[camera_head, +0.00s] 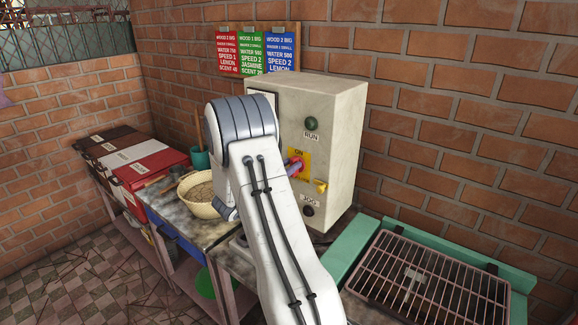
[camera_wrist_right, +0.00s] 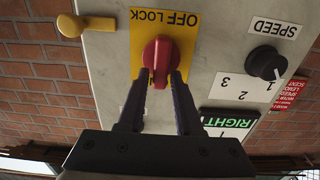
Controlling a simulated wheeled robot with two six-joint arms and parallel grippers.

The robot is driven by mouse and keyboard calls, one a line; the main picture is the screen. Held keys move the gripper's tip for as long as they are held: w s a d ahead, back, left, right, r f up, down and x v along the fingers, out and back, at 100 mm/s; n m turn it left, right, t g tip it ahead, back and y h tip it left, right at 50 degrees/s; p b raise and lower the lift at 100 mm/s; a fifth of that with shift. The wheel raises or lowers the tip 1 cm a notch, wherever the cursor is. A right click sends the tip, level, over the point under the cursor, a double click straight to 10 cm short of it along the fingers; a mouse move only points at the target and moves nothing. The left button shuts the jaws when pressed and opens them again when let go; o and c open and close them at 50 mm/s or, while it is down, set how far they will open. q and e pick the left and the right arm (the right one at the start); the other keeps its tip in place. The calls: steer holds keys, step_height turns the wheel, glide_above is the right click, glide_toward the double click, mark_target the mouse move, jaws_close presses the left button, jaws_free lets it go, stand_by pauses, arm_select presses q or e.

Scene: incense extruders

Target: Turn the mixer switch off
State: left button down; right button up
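The mixer switch is a red rotary knob (camera_wrist_right: 155,55) on a yellow plate (camera_wrist_right: 190,45) on the front of a pale control box (camera_head: 340,120). The wrist view is upside down and shows the words OFF LOCK on the plate. The head view shows ON at the plate's top. My right gripper (camera_wrist_right: 161,76) reaches up to the knob, with one dark finger on each side of its raised handle. The fingers are apart, and firm contact is not visible. In the head view, my right arm partly covers the box and switch. My left gripper is not in view.
The box also carries a black SPEED dial (camera_wrist_right: 266,63), a yellow lever (camera_head: 320,186), a RUN button (camera_head: 311,124) and a JOG button (camera_head: 308,211). A bowl of grain (camera_head: 200,195) stands left of my arm. A metal rack (camera_head: 440,280) lies at the right. Brick wall stands behind.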

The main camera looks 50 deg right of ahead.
jaws_close()
steer(key=shift+w+a+f+n+p, duration=0.1)
steer(key=shift+w+f+n+p, duration=0.2)
steer(key=shift+n+p, duration=2.1)
steer(key=shift+w+d+f+n+p, duration=0.2)
steer(key=shift+n+p, duration=1.05)
steer(key=shift+n, duration=2.3)
steer(key=shift+w+a+f+n+p, duration=0.35)
steer(key=shift+n+p, duration=1.45)
steer(key=shift+n, duration=1.15)
steer(key=shift+d, duration=0.15)
